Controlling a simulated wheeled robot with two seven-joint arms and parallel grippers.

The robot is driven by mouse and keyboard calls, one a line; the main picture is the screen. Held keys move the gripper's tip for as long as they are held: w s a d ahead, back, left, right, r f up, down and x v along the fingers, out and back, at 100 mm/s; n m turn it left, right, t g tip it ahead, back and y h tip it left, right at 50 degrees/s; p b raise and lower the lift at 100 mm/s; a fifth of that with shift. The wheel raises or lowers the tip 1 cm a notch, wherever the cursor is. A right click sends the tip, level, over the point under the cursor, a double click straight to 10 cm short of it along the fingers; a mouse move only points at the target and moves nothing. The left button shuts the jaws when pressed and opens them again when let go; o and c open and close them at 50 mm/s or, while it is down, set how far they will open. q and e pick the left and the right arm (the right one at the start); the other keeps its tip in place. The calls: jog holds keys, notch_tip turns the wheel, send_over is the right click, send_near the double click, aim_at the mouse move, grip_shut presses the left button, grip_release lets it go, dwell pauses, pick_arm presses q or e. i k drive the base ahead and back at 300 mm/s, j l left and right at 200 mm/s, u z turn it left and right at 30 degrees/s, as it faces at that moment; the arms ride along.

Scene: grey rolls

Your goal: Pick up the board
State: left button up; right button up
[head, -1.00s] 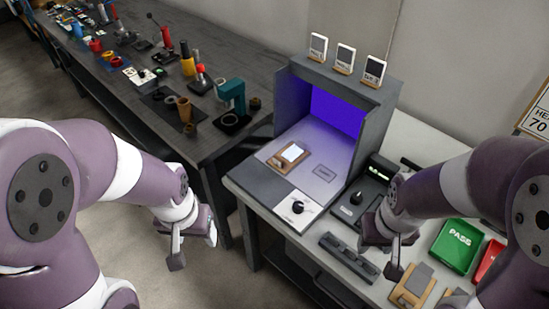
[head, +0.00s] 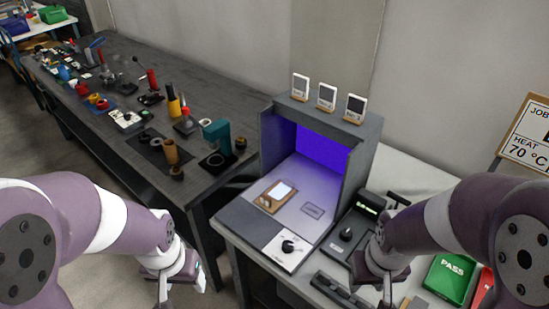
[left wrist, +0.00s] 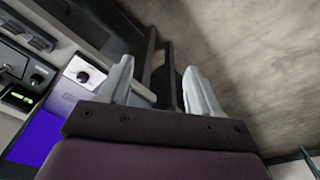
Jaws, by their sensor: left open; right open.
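A small brown board with a bright white rectangle (head: 276,196) lies on the floor of the grey open-fronted booth (head: 370,150), which glows violet inside. I cannot tell whether the white part is separate from the brown piece. My left gripper (head: 172,296) is low and left of the booth, apart from the board. In the left wrist view its open fingers (left wrist: 158,70) have nothing between them, with table edge and floor beyond. My right gripper (head: 374,294) is open at the right, near the front of the bench; its tips are partly cut off by the lower edge.
A knob panel (head: 288,248) fronts the booth. A dark device with a green display (head: 368,209) stands to its right, near a green PASS bin (head: 450,278) and a red bin (head: 483,289). A dark, cluttered table (head: 120,85) runs along the left.

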aim_at(276, 193)
jog(key=z, duration=0.5)
jog(key=j+z, duration=0.2)
jog(key=z, duration=0.25)
jog(key=i+j+z, duration=0.1)
jog(key=z, duration=0.4)
jog(key=j+z, duration=0.1)
jog(key=z, duration=0.4)
jog(key=j+z, duration=0.1)
jog(key=z, duration=0.35)
jog(key=k+j+z, duration=0.25)
jog(key=j+z, duration=0.2)
jog(key=k+j+z, duration=0.7)
jog(key=z, duration=0.2)
jog(key=k+j, duration=0.3)
jog(key=k, duration=0.15)
jog(key=k+j, duration=0.3)
jog(key=k+z, duration=0.05)
jog(key=k, duration=0.05)
